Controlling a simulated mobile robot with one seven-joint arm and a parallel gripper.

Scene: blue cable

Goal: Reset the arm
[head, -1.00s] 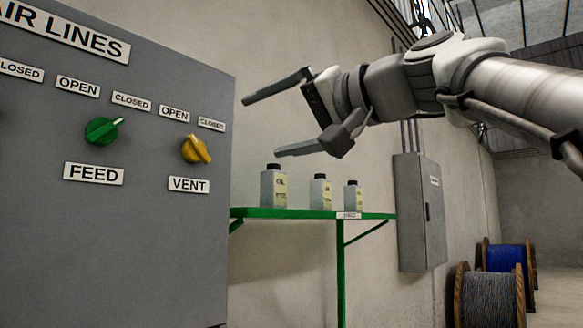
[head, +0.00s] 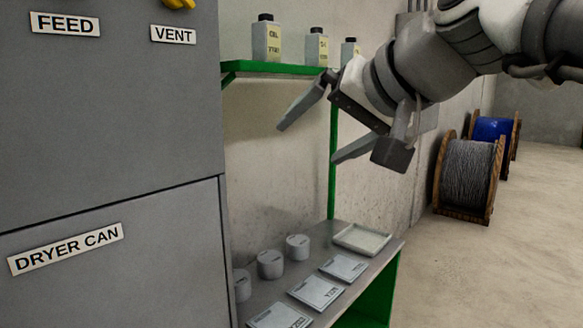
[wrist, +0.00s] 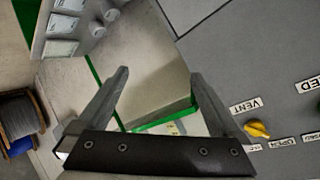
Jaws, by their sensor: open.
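My gripper (head: 306,132) is open and empty in the head view. Its two fingers point left and down, in front of the wall and the green shelf post. It is to the right of the grey panel (head: 110,120) and above the bench (head: 385,262). In the wrist view my gripper (wrist: 160,82) shows both fingers spread apart with nothing between them. My arm comes in from the upper right of the head view.
A green shelf (head: 285,68) holds oil bottles (head: 267,42). The bench carries grey canisters (head: 270,264), labelled cards (head: 316,291) and a shallow tray (head: 362,239). Cable spools, one grey (head: 465,178) and one blue (head: 489,129), stand at the right. Floor before them is clear.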

